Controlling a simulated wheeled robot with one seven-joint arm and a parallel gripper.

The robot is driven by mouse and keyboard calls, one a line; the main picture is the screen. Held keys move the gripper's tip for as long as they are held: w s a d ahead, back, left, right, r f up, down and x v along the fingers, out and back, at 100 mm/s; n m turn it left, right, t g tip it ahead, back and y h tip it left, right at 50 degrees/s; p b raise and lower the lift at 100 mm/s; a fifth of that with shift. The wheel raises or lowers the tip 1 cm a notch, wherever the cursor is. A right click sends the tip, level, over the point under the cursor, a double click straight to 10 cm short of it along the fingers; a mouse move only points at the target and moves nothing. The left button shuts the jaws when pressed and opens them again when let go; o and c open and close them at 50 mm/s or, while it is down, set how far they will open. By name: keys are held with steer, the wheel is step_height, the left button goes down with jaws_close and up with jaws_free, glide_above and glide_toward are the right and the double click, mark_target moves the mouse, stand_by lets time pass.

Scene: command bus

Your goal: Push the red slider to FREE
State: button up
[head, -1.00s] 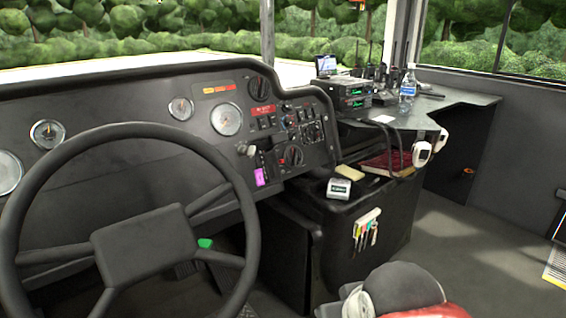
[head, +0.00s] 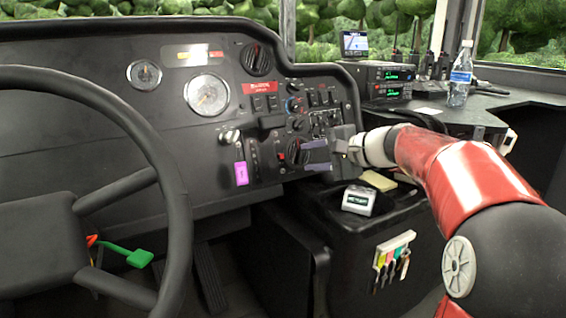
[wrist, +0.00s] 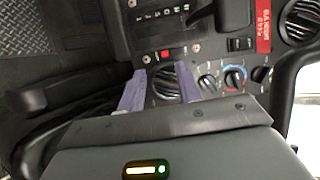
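A small red piece (head: 281,157) sits on the dashboard, just left of a black round knob (head: 293,150). My gripper (head: 303,155) is in front of the lower right dashboard. In the wrist view its two purple-grey fingers (wrist: 161,88) are apart, one on each side of the knob in the picture, with nothing held. Contact with the panel cannot be told.
Other knobs and switches (head: 265,103) crowd the panel. A black shift lever (wrist: 201,20) stands close by in the wrist view. The steering wheel (head: 165,190) is at left, with a green lever (head: 138,257) behind it. A console with a white box (head: 358,200) lies below.

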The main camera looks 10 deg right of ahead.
mark_target(282, 156)
steer(key=shift+w+d+r+x, duration=0.1)
steer(key=shift+x, duration=1.2)
steer(key=shift+w+d+r+x, duration=0.1)
steer(key=shift+x, duration=1.15)
steer(key=shift+w+r+x, duration=0.1)
steer(key=shift+x, duration=1.2)
jaws_close()
